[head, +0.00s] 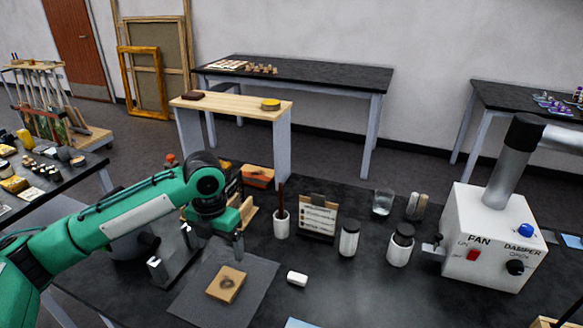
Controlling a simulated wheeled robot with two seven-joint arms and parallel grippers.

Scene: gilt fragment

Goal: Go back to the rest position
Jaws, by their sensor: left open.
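My left arm comes in from the left, and its left gripper (238,245) hangs over the dark table. The gripper points down, above the far part of a grey mat (190,298). It is open, and I see nothing between its fingers. A small tan block with a dark round mark (226,285) lies on the mat, below and apart from the gripper. A small white block (297,279) lies just right of the mat. My right gripper is not in view.
A white cup (281,225) with a brush, a small sign (318,217), lidded jars (349,238) and a glass (382,203) stand right of the gripper. A white fan box (490,240) with a thick pipe stands at the right.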

